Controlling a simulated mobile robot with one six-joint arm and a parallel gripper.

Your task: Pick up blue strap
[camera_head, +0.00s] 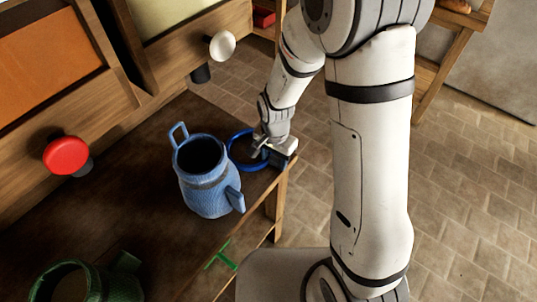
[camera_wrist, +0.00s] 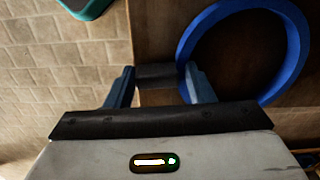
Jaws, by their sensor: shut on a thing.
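The blue strap is a ring-shaped loop (camera_head: 234,141) at the right edge of the dark wooden bench, just right of the blue jug. My gripper (camera_head: 266,148) is at the strap's right side. In the wrist view the blue strap (camera_wrist: 187,42) curves around at the upper right, beside the right finger. My gripper (camera_wrist: 160,76) is shut on a dark piece at the strap's left side, which spans between the two fingertips. Whether the strap touches the bench or is lifted, I cannot tell.
A blue jug (camera_head: 209,188) stands close left of the strap. A green jug (camera_head: 117,285) is at the lower left, and a green item (camera_head: 222,256) lies at the bench edge (camera_head: 262,190). Red (camera_head: 66,155) and white (camera_head: 222,45) knobs jut from the cabinet. Open tiled floor lies right.

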